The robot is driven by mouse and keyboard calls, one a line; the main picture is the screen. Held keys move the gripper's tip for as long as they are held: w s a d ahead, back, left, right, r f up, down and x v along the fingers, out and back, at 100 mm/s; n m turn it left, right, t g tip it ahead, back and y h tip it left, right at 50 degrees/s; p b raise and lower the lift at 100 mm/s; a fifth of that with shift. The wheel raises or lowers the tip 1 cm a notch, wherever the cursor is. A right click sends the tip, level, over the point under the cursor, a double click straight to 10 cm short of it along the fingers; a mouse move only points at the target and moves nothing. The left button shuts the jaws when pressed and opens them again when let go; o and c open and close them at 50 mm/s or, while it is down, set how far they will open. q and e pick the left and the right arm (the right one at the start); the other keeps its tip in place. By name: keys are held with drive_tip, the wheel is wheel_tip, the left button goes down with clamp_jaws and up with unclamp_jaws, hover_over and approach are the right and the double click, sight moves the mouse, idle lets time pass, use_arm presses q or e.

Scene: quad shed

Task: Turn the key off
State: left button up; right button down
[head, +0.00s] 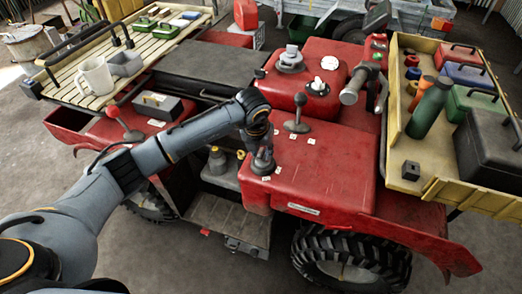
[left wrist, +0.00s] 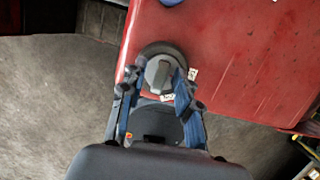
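The key switch shows in the left wrist view as a round dark grey base on the red bodywork's edge, with a raised grey bar-shaped key (left wrist: 161,75) on it. The bar runs roughly up and down in that picture, slightly tilted. Small white labels (left wrist: 167,97) sit beside the base; their writing is too small to read. My left gripper (left wrist: 155,82) is open, its fingers on either side of the key; I cannot tell whether they touch it. In the head view my left gripper (head: 262,160) points down over the switch and hides most of it. My right gripper is not in view.
The red quad bodywork (head: 325,165) surrounds the switch. A black-knobbed lever (head: 298,122) stands close behind my left gripper. The handlebar grip (head: 352,88) is further right. A yellow tray (head: 428,180) with a bottle and cases lies right; a slatted rack (head: 75,90) holds a mug left.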

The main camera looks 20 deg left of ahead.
use_arm(q)
drive_tip(key=shift+d, duration=0.1)
drive_tip(key=shift+r+p, duration=0.4)
drive_tip(key=shift+r, duration=0.2)
drive_tip(key=shift+w+r+p+v, duration=0.1)
drive_tip(key=shift+w+p+v, duration=0.15)
drive_tip(key=shift+p+v, duration=0.65)
drive_tip(key=shift+w+r+p+v, duration=0.1)
drive_tip(key=shift+w+p+v, duration=0.25)
drive_tip(key=shift+v, duration=1)
drive_tip(key=shift+w+p+v, duration=0.2)
drive_tip(key=shift+p+v, duration=0.5)
drive_tip(key=shift+v, duration=0.4)
